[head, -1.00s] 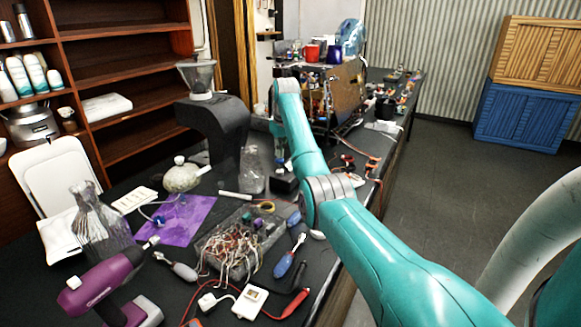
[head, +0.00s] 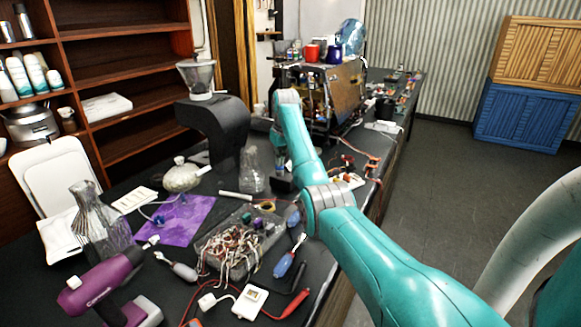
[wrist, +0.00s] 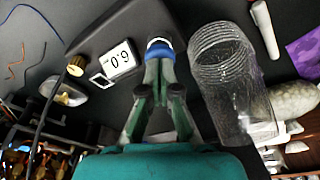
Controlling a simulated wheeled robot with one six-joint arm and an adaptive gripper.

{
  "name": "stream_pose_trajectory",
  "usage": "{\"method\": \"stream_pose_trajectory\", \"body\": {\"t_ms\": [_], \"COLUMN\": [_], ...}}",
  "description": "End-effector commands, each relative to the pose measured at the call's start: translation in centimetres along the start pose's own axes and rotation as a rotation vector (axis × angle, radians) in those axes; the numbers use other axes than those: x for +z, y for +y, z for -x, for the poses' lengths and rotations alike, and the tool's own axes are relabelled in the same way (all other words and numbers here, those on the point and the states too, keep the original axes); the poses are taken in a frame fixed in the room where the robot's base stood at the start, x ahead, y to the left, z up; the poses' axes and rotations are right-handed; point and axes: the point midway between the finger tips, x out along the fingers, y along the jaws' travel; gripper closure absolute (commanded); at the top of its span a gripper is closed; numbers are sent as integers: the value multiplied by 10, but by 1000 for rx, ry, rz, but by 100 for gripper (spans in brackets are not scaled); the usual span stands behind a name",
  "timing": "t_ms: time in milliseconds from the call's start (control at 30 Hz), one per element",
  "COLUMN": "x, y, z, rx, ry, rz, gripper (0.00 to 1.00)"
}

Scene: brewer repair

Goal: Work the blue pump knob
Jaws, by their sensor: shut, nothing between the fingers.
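The blue pump knob (wrist: 160,47) shows in the wrist view, with a pale ring at its far side. It sits by the edge of a dark grey pump unit (wrist: 112,28) that has a display reading 6.0 and a gold knob (wrist: 76,65). My gripper (wrist: 159,62) is shut and empty, its fingertips right at the blue knob and partly covering it. I cannot tell whether they touch it. In the head view the small black unit (head: 284,184) lies under the end of my arm; the knob is not clear there.
A clear ribbed glass vessel (wrist: 236,85) stands close beside my gripper. A black grinder (head: 222,122) stands behind on the bench. A tray of tangled wires (head: 235,243), screwdrivers and a purple drill (head: 103,282) crowd the front. Cables lie to the right.

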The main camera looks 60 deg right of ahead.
Motion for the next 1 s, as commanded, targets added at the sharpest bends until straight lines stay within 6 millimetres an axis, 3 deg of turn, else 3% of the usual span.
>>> {"method": "stream_pose_trajectory", "body": {"t_ms": [267,1000], "x": [1,-8], "y": [0,0], "z": [-3,42], "rx": [-1,0], "ry": [-3,-1], "rz": [0,0], "gripper": [100,100]}}
